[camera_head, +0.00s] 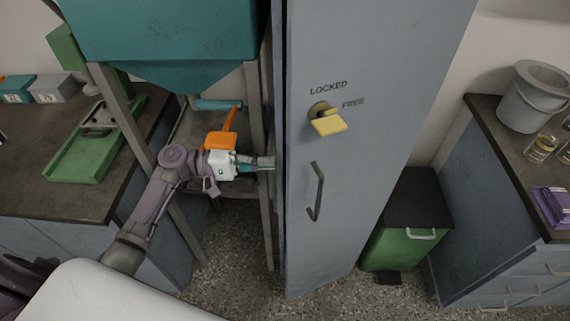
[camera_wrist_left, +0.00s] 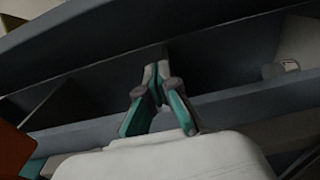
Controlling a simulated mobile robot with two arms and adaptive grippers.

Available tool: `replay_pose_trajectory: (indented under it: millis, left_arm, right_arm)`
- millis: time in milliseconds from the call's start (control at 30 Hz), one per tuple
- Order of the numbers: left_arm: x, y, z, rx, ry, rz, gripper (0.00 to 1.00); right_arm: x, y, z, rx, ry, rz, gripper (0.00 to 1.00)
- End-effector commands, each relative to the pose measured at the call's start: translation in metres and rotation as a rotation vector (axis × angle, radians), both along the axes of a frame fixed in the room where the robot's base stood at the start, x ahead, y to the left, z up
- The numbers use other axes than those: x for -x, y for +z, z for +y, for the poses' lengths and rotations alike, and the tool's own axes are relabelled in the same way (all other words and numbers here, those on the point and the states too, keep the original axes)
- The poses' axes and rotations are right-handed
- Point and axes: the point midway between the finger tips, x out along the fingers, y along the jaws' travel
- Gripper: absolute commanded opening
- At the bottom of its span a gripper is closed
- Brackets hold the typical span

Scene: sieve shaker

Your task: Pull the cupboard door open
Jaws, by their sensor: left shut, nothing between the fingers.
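The cupboard door (camera_head: 375,150) is a tall grey-blue panel in the middle of the head view. It carries a bar handle (camera_head: 318,192) and a yellow lock knob (camera_head: 328,123) between the words LOCKED and FREE. My left gripper (camera_head: 268,163) is at the door's left edge, left of the handle and off it. Its tips are partly hidden there, and I cannot tell whether they touch the edge. In the left wrist view its fingers (camera_wrist_left: 157,82) are shut and empty, before a dark recess with grey ledges. My right gripper is not in view.
A teal hopper (camera_head: 165,30) on a metal frame stands left of the door, close above my left arm. A green bin (camera_head: 408,247) stands right of the door. Benches flank both sides; the right one holds a grey bucket (camera_head: 532,98). Speckled floor is free in front.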

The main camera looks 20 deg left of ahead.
Motion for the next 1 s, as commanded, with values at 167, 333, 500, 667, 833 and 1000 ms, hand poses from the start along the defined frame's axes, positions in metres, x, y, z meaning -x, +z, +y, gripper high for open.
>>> replay_pose_trajectory:
  millis: [167,333,500,667,833,1000]
  left_arm:
    - [-0.011,0.004,-0.030,0.001,0.001,0.001,0.00]
    - [-0.021,0.003,-0.059,0.000,0.001,0.003,0.00]
    - [-0.027,0.001,-0.078,-0.001,0.003,0.003,0.00]
    - [-0.030,-0.001,-0.085,-0.003,0.004,0.002,0.00]
    - [-0.030,-0.001,-0.086,-0.003,0.004,0.002,0.00]
    - [-0.030,-0.001,-0.086,-0.003,0.004,0.003,0.00]
  right_arm:
    - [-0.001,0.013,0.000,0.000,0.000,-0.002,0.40]
    - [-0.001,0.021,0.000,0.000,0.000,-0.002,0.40]
    - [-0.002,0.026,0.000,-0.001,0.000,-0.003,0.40]
    - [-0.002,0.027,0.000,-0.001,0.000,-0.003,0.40]
    - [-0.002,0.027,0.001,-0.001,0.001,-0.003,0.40]
    - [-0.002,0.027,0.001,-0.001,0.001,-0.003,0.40]
